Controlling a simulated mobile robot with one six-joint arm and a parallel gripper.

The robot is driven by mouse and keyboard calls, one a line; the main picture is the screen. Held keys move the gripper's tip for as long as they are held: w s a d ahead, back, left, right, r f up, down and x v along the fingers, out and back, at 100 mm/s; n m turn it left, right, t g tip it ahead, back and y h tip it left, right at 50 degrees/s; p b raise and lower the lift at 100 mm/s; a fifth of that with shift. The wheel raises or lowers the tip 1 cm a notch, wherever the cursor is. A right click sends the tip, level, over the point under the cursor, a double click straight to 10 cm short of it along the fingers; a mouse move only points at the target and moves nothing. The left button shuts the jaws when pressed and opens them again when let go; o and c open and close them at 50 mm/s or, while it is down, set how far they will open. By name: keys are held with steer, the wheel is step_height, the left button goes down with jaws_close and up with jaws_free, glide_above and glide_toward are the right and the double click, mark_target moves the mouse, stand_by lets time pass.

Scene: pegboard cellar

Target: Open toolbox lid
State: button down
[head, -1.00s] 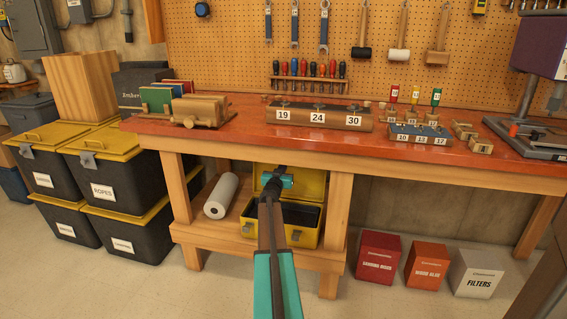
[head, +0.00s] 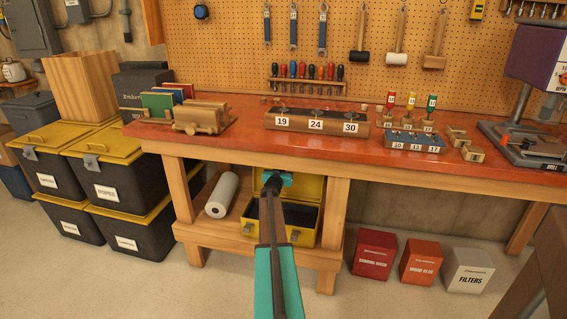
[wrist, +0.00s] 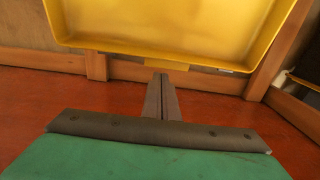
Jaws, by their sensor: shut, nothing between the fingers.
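The yellow toolbox (head: 304,238) stands on the lower shelf of the workbench. Its lid (head: 312,188) is raised at the back, and the dark inside of the box shows. My arm crosses in front and hides the middle of the box and part of the lid. In the wrist view the yellow lid (wrist: 170,25) fills the top, its rim just beyond my fingers. My gripper (wrist: 163,77) is shut and empty, with its tips close to the rim. I cannot tell whether they touch it.
A white paper roll (head: 221,194) lies on the shelf left of the toolbox. Bench legs (head: 335,220) stand on both sides and the red bench top (head: 240,140) is above. Black bins with yellow lids (head: 104,183) stand left; several small boxes (head: 420,262) are on the floor right.

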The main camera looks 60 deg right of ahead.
steer(key=shift+w+d+r+y+p, duration=0.2)
steer(key=shift+d+p, duration=0.3)
steer(key=shift+p, duration=1.5)
steer(key=shift+w+d+r+y+p, duration=0.15)
steer(key=shift+d+y+p, duration=0.25)
steer(key=shift+p, duration=1.6)
steer(key=shift+d+f+p, duration=0.25)
steer(key=shift+p, duration=0.55)
steer(key=shift+a, duration=0.1)
steer(key=r+p+v, duration=0.1)
steer(key=v, duration=1.2)
steer(key=shift+a, duration=0.35)
steer(key=shift+w, duration=0.1)
